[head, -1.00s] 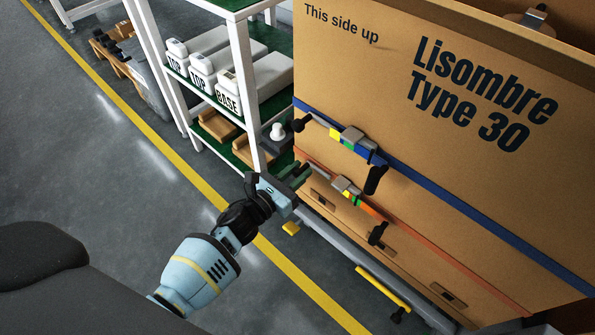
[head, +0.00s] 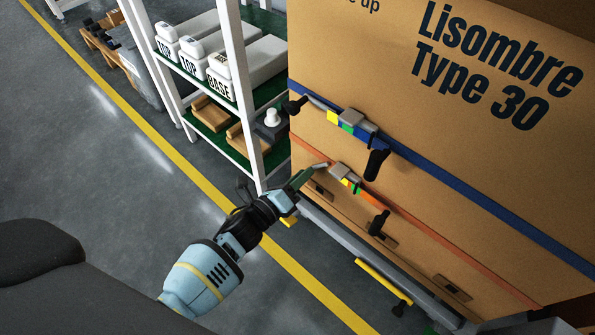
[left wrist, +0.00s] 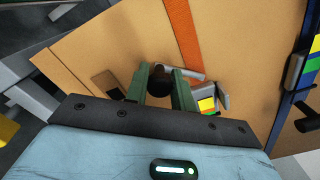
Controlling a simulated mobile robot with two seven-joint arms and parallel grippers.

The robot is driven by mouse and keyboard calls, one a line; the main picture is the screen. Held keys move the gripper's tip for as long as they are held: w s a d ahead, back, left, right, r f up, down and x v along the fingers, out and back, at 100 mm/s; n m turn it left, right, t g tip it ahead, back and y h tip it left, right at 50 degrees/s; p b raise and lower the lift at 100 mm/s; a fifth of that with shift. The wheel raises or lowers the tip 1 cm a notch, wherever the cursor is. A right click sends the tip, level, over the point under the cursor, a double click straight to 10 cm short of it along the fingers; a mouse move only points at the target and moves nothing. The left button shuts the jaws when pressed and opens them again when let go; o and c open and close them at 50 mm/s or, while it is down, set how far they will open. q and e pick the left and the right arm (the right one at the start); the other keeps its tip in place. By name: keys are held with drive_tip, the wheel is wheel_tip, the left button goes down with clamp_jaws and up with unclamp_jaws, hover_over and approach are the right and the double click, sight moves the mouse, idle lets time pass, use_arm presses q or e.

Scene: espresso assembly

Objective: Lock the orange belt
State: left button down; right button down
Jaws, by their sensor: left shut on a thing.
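The orange belt (head: 440,240) runs across the lower part of the cardboard box (head: 470,180). Its buckle (head: 345,177) has yellow and green patches, a grey lever (head: 321,165) pointing left and a black handle (head: 379,222) hanging below. My left gripper (head: 306,176) is at the lever's left end. In the left wrist view, its green fingers (left wrist: 160,88) are shut on the dark lever knob (left wrist: 160,82), and the buckle (left wrist: 207,104) lies just right of them. The orange belt (left wrist: 184,35) runs up from there. My right gripper is not in view.
A blue belt (head: 470,208) with its own buckle (head: 350,122) and black knob (head: 294,105) crosses the box above. A shelf rack (head: 235,60) with white containers stands left of the box. A yellow bar (head: 383,278) sticks out low down.

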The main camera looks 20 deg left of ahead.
use_arm(q)
drive_tip(key=shift+s+d+f+n, duration=0.15)
drive_tip(key=shift+d+f+n, duration=0.25)
drive_tip(key=shift+n, duration=0.6)
drive_tip(key=shift+s+d+f+n, duration=0.15)
drive_tip(key=shift+d+n, duration=0.2)
drive_tip(key=shift+n, duration=0.25)
drive_tip(key=shift+s+d+f+n, duration=0.1)
drive_tip(key=shift+d+n, duration=0.2)
drive_tip(key=shift+n, duration=0.3)
drive_tip(key=shift+s+d+n, duration=0.1)
drive_tip(key=shift+d+n, duration=0.2)
drive_tip(key=shift+n, duration=0.4)
drive_tip(key=shift+s+d+f+n, duration=0.15)
drive_tip(key=shift+d+n, duration=0.3)
drive_tip(key=shift+n, duration=0.35)
drive_tip(key=c, duration=1.2)
unclamp_jaws()
